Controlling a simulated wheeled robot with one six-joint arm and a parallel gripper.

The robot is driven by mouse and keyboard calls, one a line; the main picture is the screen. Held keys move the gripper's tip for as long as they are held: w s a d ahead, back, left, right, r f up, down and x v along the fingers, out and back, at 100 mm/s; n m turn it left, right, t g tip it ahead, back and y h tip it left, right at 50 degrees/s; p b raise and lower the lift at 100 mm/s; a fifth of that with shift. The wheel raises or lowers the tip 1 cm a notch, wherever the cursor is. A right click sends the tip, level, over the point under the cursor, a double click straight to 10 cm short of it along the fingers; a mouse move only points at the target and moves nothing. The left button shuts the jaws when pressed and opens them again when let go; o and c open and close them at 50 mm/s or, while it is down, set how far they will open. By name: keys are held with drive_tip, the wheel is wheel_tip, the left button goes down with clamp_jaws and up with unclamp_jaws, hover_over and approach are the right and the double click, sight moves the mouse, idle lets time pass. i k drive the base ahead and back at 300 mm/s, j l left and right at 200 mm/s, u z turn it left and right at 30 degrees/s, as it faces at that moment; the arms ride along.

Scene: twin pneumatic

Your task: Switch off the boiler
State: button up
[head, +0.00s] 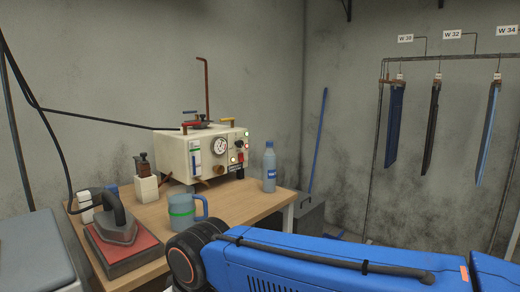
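The boiler (176,158) is a cream box on the wooden table (233,212) in the head view. Its front has a round gauge (220,146), a sight glass (195,160) at the left, and a dark panel at the right with small lit lamps and a red part (240,158) that looks like a switch. The switch position is too small to tell. Valves with red and yellow handles and a copper pipe (206,90) rise on top. My blue arm crosses the lower right, in front of the table's near right side. My gripper is not in view.
A water bottle (269,168) stands right of the boiler. A blue mug (181,212) stands in front of it. An iron (115,222) rests on a red pad (122,258) at the left. Dark cables hang at the left. Garments (395,125) hang on a rail at the right.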

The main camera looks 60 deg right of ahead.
sight(240, 155)
drive_tip(key=z, duration=1.35)
